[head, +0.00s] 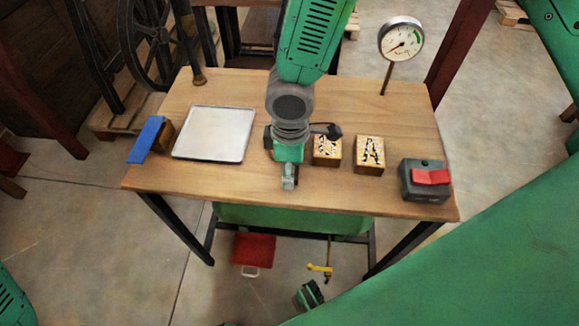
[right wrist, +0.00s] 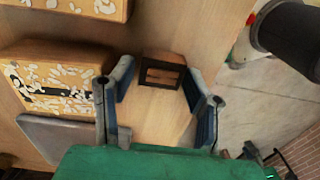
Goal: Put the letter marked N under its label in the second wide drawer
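Two ornate wooden letter blocks stand on the table (head: 225,178) in the head view, a left block (head: 327,150) and a right block (head: 369,155). I cannot read for sure which one bears N. Two ornate blocks also show in the right wrist view, one at the top left (right wrist: 65,8) and one below it (right wrist: 65,85). My right gripper (head: 289,182) hangs over the table beside the left block. In the right wrist view (right wrist: 160,105) its fingers are apart, with a small dark-framed brown block (right wrist: 163,75) beyond the tips. My left gripper does not show. I make out no labelled drawer.
A pale flat tray (head: 212,134) lies left of my right gripper. A blue-topped block (head: 147,140) is at the left edge. A grey box with a red switch (head: 425,183) and a dial gauge (head: 400,40) are at the right. A red box (head: 253,250) is below.

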